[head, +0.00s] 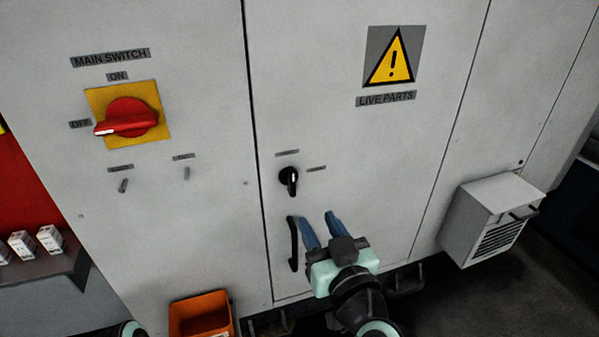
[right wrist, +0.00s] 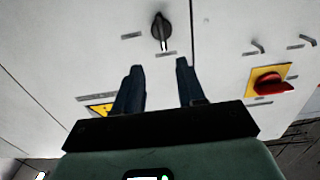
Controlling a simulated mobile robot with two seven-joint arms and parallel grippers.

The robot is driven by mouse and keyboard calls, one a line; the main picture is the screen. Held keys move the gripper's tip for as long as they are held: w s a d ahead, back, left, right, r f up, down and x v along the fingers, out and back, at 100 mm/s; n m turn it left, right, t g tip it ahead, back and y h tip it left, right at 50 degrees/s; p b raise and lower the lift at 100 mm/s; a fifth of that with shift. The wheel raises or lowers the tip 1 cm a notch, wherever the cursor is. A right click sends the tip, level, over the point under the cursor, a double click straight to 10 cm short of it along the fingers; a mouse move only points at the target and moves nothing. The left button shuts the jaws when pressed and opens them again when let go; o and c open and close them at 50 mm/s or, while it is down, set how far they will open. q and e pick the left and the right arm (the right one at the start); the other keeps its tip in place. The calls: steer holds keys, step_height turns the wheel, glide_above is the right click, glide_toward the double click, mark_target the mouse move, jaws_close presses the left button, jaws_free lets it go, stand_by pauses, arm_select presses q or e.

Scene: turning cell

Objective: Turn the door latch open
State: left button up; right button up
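My left gripper is not in view.
A black door handle (head: 293,244) is just left of my right gripper. A red main switch (head: 128,118) on a yellow plate is at the upper left. A vented box (head: 491,220) juts out at the right. An orange bin (head: 201,315) stands at the bottom.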

mark_target(294, 179)
steer(key=x, duration=0.4)
steer(key=p+x, duration=0.1)
steer(key=x, duration=0.3)
steer(key=r+x, duration=0.1)
steer(key=x, duration=0.4)
steer(key=shift+a+p, duration=0.15)
steer(key=shift+p, duration=0.25)
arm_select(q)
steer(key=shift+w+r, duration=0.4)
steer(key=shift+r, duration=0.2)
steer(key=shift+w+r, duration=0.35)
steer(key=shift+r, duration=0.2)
arm_select(e)
jaws_close()
